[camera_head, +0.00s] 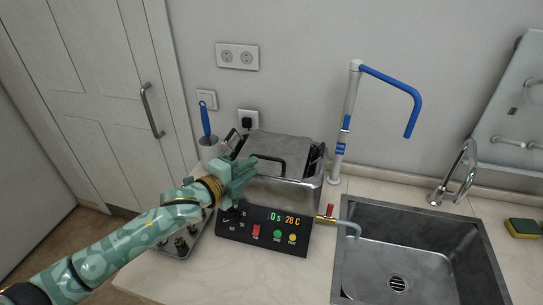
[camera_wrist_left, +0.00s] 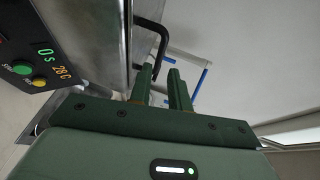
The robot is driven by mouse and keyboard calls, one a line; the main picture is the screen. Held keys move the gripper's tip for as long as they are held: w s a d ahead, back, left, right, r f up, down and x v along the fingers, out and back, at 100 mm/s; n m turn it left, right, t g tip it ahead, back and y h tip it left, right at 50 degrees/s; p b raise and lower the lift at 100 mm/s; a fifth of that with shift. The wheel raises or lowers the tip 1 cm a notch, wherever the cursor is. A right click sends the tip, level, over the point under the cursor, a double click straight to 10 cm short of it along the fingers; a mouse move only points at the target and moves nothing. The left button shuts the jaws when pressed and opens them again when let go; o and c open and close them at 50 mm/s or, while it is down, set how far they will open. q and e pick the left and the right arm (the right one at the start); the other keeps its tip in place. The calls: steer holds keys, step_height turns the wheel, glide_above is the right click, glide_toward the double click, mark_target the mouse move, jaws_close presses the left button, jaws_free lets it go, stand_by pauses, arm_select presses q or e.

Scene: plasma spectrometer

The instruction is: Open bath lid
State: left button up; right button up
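The bath (camera_head: 265,222) is a metal box with a black front panel on the counter. Its grey metal lid (camera_head: 285,147) lies on top, apparently closed, with a black bar handle (camera_head: 268,158). The handle also shows in the left wrist view (camera_wrist_left: 163,38). My left gripper (camera_head: 250,165) is at the left end of the handle, above the front edge of the bath. In the left wrist view its two green fingers (camera_wrist_left: 163,76) stand apart, with the handle's near end by the fingertips. I cannot tell whether the handle touches them. My right gripper is in neither view.
A blue-handled brush in a holder (camera_head: 208,145) stands behind my left gripper. A white and blue stand (camera_head: 348,110) is behind the bath. A red-handled valve (camera_head: 328,212) with a hose leads to the sink (camera_head: 420,225) at right. Space above the lid looks clear.

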mark_target(266, 159)
arm_select(q)
steer(key=b+x, duration=0.1)
steer(key=x, duration=0.8)
steer(key=shift+w+f, duration=0.1)
jaws_close()
